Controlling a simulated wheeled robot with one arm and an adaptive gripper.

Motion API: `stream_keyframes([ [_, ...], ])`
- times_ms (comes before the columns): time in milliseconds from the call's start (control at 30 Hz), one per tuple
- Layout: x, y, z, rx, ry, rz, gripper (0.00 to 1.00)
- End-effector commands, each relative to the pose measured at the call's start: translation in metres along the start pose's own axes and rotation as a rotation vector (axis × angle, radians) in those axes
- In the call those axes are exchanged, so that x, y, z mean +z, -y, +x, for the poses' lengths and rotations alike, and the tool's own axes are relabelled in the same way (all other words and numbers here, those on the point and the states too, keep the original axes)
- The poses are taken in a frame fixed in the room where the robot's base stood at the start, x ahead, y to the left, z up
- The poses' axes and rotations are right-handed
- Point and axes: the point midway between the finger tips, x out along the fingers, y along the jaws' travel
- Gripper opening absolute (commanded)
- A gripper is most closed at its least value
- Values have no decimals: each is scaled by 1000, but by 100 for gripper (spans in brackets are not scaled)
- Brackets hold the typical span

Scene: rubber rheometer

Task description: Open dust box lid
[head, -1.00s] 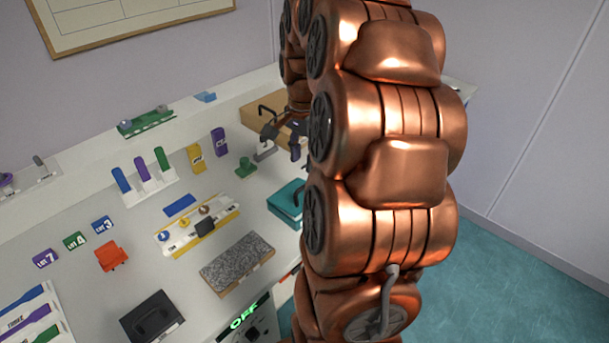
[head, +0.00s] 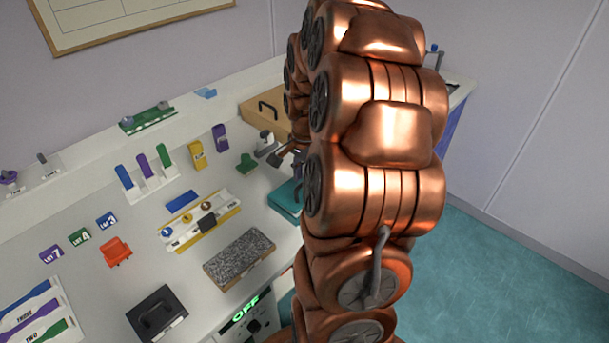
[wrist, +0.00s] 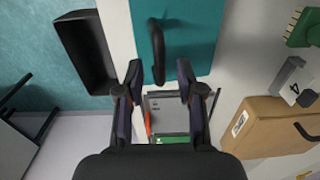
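A teal box (head: 284,201) with a flat lid stands at the bench's right side, partly hidden by my arm. In the wrist view its teal top (wrist: 190,35) carries a dark bar handle (wrist: 157,45). A tan box (head: 250,113) with a dark handle stands behind it; it also shows in the wrist view (wrist: 265,128). I cannot tell from any label which one is the dust box. My gripper (wrist: 160,70) is open and empty. The handle's near end appears between its fingertips; contact is not visible. In the head view my gripper is mostly hidden behind my arm.
A black open tray (wrist: 85,50) lies left of the teal top in the wrist view. A granite-like slab (head: 238,256) and a yellow-white rack (head: 200,222) occupy the bench left of my arm.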

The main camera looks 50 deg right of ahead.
Motion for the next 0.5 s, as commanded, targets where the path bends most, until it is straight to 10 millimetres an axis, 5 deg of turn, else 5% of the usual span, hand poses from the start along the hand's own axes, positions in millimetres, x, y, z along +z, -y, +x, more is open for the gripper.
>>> stream_keyframes([
  [167, 0, 0, 0, 0, 0, 0, 35],
  [500, 0, 0, 0, 0, 1, 0, 0],
])
